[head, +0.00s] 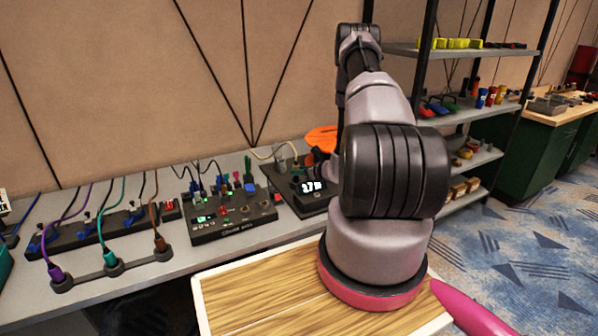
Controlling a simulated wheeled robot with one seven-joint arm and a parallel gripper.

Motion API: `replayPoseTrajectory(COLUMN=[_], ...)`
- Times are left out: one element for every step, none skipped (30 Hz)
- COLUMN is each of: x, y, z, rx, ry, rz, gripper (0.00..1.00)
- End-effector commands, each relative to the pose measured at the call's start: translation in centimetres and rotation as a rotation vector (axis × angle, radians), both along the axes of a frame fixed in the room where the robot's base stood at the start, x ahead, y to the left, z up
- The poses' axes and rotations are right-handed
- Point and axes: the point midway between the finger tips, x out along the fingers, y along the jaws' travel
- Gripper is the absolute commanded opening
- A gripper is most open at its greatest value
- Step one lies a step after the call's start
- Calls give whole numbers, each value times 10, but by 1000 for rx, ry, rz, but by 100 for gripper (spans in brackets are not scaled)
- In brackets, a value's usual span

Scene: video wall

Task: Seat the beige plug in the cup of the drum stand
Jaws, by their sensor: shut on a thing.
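The drum stand is a dark box (304,204) with a lit display, at the back edge of the bench in the head view. An orange disc (319,136) shows behind it, partly covered by my arm. A thin beige cable (262,157) curves over the stand's left part toward my gripper. My gripper (319,166) is a small dark shape low over the stand, mostly hidden behind my own arm. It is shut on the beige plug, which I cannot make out. The cup is hidden too, so I cannot tell how the plug sits to it.
Left of the stand is a dark panel (232,219) with coloured plugs and switches. Further left, purple, teal and brown cables end in a row of holders (113,267). A wooden top (255,295) lies in front. A shelf rack (455,120) stands right.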

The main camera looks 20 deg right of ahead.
Motion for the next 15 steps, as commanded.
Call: replayPoseTrajectory(x=[0, 0, 0, 0, 0, 0, 0, 0, 0, 0, 0, 0, 0, 0, 0], y=[0, 0, 0, 0, 0, 0, 0, 0, 0, 0, 0, 0, 0, 0, 0], z=[-1, -1, -1, -1, -1, -1, -1, -1, -1, -1, -1, -1, -1, -1, -1], rx=[0, 0, 0, 0, 0, 0, 0, 0, 0, 0, 0, 0, 0, 0, 0], ry=[0, 0, 0, 0, 0, 1, 1, 1, 1, 1, 1, 1, 1, 1, 1], rz=[0, 0, 0, 0, 0, 0, 0, 0, 0, 0, 0, 0, 0, 0, 0], gripper=[0, 0, 0, 0, 0, 0, 0, 38, 53, 65, 69, 69, 69, 69, 69])
